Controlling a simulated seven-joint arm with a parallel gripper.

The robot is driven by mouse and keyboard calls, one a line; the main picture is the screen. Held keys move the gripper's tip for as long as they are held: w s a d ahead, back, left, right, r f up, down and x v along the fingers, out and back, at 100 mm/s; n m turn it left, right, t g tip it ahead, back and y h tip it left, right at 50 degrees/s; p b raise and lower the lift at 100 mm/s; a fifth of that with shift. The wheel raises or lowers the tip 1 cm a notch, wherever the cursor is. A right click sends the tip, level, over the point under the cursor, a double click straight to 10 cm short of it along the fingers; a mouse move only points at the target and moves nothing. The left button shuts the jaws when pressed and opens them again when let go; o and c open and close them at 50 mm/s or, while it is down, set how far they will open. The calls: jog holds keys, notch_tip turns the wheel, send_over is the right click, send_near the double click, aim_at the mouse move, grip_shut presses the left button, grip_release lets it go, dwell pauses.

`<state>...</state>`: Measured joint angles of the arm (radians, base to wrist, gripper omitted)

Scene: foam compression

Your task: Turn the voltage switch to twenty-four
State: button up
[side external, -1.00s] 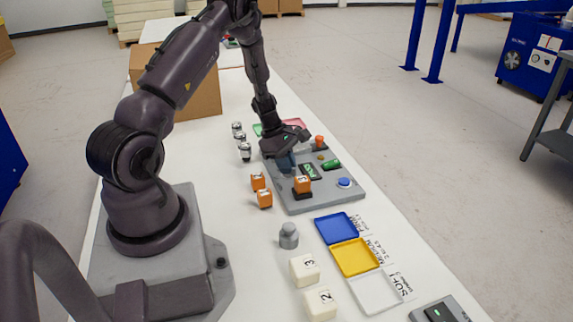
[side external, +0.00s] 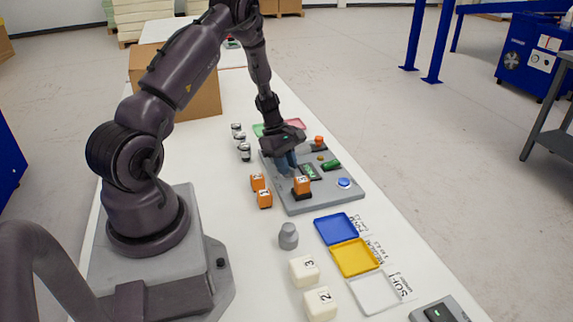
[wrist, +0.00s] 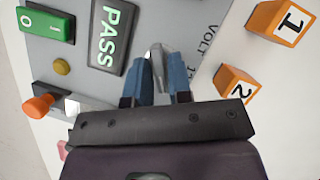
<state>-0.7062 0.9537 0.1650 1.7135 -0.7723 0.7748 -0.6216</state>
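The grey panel (side external: 325,202) lies on the table, with "VOLT" lettering on it in the wrist view (wrist: 215,35). A silver metallic knob, which I take as the voltage switch (wrist: 157,60), sits beside that lettering. My gripper (side external: 286,168) is low over the panel. In the wrist view its two blue fingers (wrist: 160,75) stand on either side of the knob and look closed on it. The fingers hide part of the knob, and its number marks are not readable. The green "PASS" display (wrist: 115,35) is beside the fingers.
The panel also carries a green rocker switch (wrist: 46,25), a yellow button (wrist: 61,66), an orange knob (wrist: 38,105) and a blue button (side external: 344,183). Orange numbered cubes (side external: 265,198) stand near its edge. Coloured trays (side external: 353,257) and white numbered blocks (side external: 304,270) lie nearer the camera.

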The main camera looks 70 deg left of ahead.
jog(key=shift+o, duration=1.1)
jog(key=v, duration=1.3)
jog(key=s+d+r+m+t+y, duration=0.1)
jog(key=s+d+r+m, duration=0.2)
jog(key=d+r+m, duration=0.3)
jog(key=s+d+r+m+t+y, duration=0.1)
jog(key=s+d+r+m, duration=0.2)
jog(key=d+r+m, duration=0.4)
jog(key=s+d+r+m+t+y, duration=0.1)
jog(key=d+r+m, duration=0.5)
jog(key=d, duration=1.1)
jog(key=s+m+y, duration=0.1)
jog(key=s+m, duration=0.1)
jog(key=m, duration=0.2)
jog(key=shift+s+r+m, duration=0.3)
jog(key=shift+r+m, duration=0.1)
